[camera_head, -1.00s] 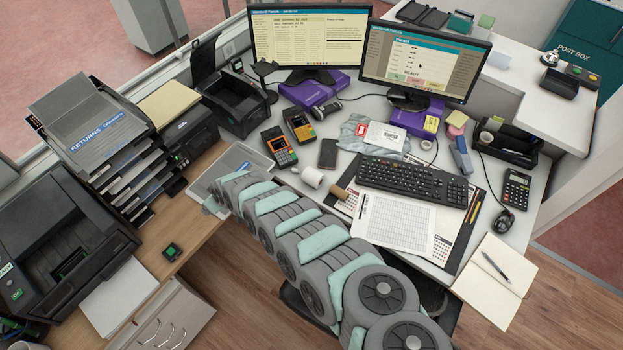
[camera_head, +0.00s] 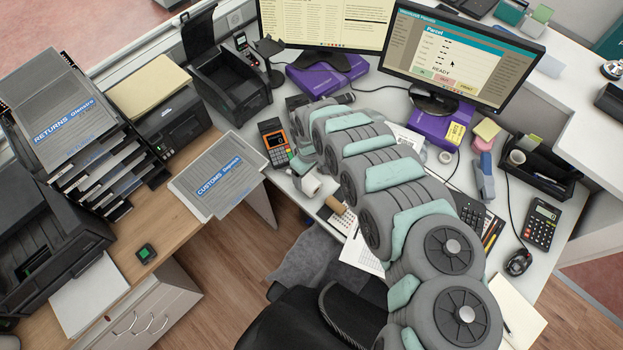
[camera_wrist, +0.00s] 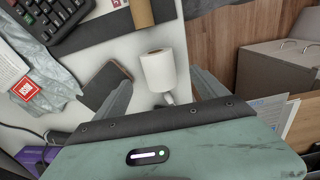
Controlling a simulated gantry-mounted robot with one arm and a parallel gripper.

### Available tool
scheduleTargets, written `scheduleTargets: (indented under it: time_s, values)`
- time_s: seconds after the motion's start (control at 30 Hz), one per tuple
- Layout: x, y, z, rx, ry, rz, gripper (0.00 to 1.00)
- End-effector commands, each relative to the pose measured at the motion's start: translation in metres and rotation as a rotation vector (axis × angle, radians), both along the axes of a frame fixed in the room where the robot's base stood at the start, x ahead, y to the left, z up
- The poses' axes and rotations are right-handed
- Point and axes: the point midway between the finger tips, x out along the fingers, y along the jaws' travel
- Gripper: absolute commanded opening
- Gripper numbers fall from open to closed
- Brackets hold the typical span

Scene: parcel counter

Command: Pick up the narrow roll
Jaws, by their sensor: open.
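My gripper is open and empty. In the head view its end is largely hidden by my arm, close to the white roll. A smaller tape roll (camera_head: 445,157) lies further right, near the monitor. I cannot tell from looks alone which one is called narrow.
A card terminal (camera_head: 275,144) stands behind the roll. A customs tray (camera_head: 222,174) is to the left. The counter edge is close to the roll.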

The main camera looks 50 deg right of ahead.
Motion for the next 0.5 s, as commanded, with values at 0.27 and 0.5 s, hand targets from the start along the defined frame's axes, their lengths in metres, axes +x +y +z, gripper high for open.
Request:
scheduleTargets:
  time_s: [0.27,0.5]
  values:
    - [0.001,0.001,-0.030,0.002,-0.001,0.000,0.83]
    - [0.002,-0.001,-0.037,-0.001,-0.002,-0.001,0.83]
